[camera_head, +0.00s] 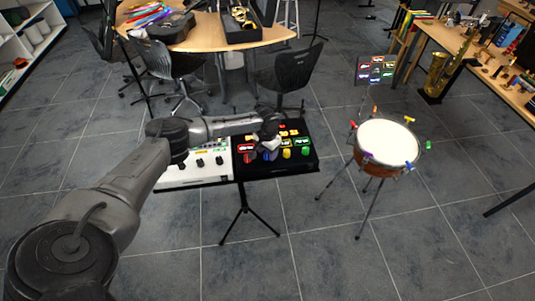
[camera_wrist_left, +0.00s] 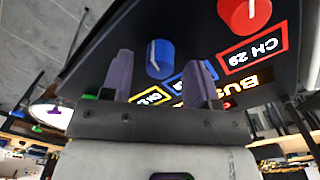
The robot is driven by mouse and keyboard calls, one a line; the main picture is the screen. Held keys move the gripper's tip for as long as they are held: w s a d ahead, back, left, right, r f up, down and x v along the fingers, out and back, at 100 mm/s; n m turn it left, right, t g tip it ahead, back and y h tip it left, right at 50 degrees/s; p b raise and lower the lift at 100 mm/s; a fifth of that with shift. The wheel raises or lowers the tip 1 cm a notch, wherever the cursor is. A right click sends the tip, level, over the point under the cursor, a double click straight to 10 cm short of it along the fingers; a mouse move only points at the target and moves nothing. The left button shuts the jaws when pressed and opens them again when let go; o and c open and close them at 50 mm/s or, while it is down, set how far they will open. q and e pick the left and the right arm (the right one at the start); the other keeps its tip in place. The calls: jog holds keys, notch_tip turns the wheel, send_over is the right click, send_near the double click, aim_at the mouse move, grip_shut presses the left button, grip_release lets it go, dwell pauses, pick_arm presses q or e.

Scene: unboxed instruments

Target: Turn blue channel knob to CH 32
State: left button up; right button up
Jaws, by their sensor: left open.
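The blue channel knob (camera_wrist_left: 160,58), with a white pointer line, stands on a black panel (camera_head: 300,168). It also shows low under my gripper in the head view (camera_head: 270,156). My left gripper (camera_head: 270,145) is over the panel. In the left wrist view its two fingers are apart and empty, and the blue knob shows between and just beyond their tips. I cannot tell whether a finger touches it. The blue label near the knob is partly covered by a finger, so its number is not readable. My right gripper is not in view.
A red knob (camera_wrist_left: 243,12) with a "CH 29" label is beside the blue one. Yellow (camera_head: 286,153) and green (camera_head: 305,151) knobs are to the right. A white mixer (camera_head: 195,172) adjoins the panel on the left. A drum (camera_head: 386,143) stands to the right.

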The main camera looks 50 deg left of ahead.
pick_arm(q)
jog(key=shift+f, duration=0.65)
jog(key=c, duration=0.9)
